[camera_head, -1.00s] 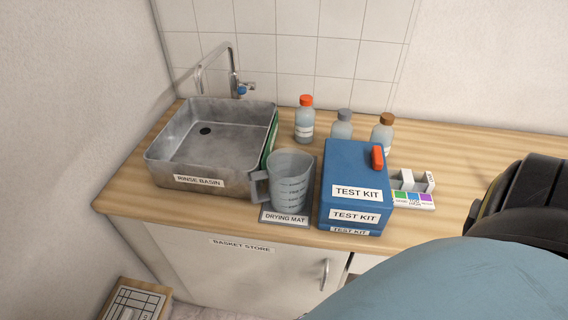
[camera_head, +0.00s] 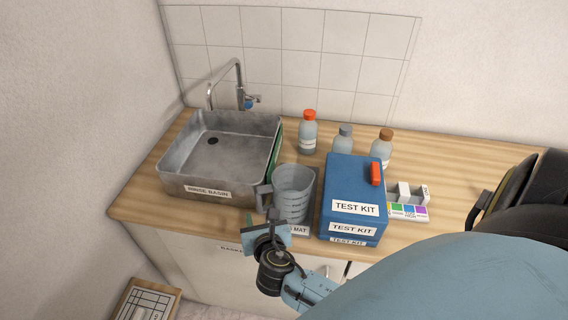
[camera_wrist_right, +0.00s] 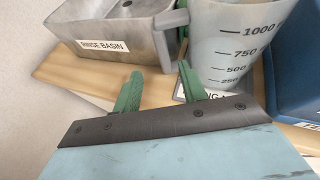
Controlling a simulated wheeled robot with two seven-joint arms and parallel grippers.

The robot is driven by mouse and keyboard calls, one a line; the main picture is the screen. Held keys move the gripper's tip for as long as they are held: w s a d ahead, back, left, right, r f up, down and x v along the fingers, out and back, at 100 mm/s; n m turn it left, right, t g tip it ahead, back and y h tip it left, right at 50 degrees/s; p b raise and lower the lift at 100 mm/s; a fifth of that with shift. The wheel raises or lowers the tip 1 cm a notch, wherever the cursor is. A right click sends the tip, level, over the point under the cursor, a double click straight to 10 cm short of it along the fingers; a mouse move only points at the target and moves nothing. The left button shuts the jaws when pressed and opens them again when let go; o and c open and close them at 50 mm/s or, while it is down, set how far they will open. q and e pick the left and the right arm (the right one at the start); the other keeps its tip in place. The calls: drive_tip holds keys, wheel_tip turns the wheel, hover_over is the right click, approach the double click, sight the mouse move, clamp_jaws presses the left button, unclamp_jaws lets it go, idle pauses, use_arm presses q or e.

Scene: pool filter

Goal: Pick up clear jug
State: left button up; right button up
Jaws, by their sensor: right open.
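The clear jug (camera_head: 293,190) stands upright on the drying mat (camera_head: 301,229), with its handle (camera_head: 264,197) toward the left. In the right wrist view the jug (camera_wrist_right: 228,40) shows measuring marks, and part of its handle (camera_wrist_right: 172,19) is at the upper middle. My right gripper (camera_head: 262,216) is open and empty, in front of the jug and just below its handle. In the right wrist view its green fingers (camera_wrist_right: 158,84) are apart, with the counter edge beyond them. My left gripper is not in view.
The rinse basin (camera_head: 207,192) stands left of the jug, and the blue test kit box (camera_head: 352,182) stands close on its right. Several bottles, one red-capped (camera_head: 308,133), stand behind. A tap (camera_head: 240,88) is at the back wall. Cabinet doors (camera_head: 190,255) drop below the counter edge.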

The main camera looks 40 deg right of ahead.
sight(259, 205)
drive_tip(key=x, duration=0.7)
drive_tip(key=shift+s+d+f, duration=0.1)
drive_tip(key=shift+s+d, duration=0.05)
drive_tip(key=shift+d, duration=0.05)
clamp_jaws()
